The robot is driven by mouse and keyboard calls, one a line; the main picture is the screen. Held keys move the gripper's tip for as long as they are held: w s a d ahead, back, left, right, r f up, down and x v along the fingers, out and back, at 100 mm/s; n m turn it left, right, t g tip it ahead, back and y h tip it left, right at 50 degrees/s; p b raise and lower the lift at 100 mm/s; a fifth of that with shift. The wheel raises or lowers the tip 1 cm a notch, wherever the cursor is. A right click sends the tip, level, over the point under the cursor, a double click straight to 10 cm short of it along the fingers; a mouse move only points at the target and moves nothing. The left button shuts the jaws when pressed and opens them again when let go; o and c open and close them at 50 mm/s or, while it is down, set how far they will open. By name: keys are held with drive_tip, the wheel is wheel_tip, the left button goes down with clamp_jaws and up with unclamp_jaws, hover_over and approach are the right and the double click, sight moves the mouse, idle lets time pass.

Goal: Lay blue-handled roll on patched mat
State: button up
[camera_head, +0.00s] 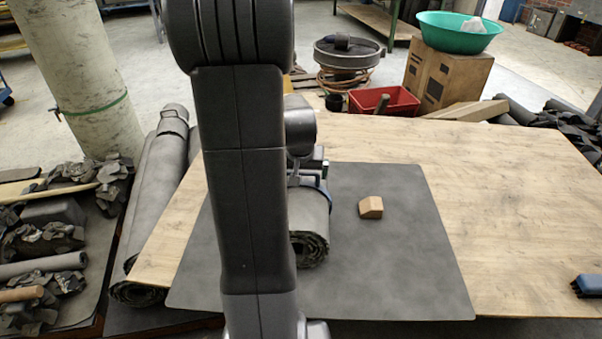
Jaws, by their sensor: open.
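A dark grey rolled sheet (308,225) lies on the grey mat (420,270), its spiral end facing me. A thin blue handle or band (326,190) shows over the top of the roll. My gripper (308,178) is open, just above and around the far part of the roll at the blue piece. I cannot tell whether its fingers touch it. My arm hides the left side of the roll and part of the mat. I see no clear patch on the mat.
A small wooden block (371,207) sits on the mat right of the roll. A blue brush (586,286) lies at the table's right edge. A red bin (385,101) and a carton (447,77) stand beyond the wooden table (510,210). Long rolls (157,200) lean at left.

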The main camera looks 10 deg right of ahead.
drive_tip(key=p+v, duration=0.1)
drive_tip(key=v, duration=1)
drive_tip(key=shift+s, duration=0.15)
drive_tip(key=b+x, duration=0.1)
drive_tip(key=x, duration=1.1)
drive_tip(key=shift+f+b, duration=0.3)
drive_tip(key=shift+r, duration=0.3)
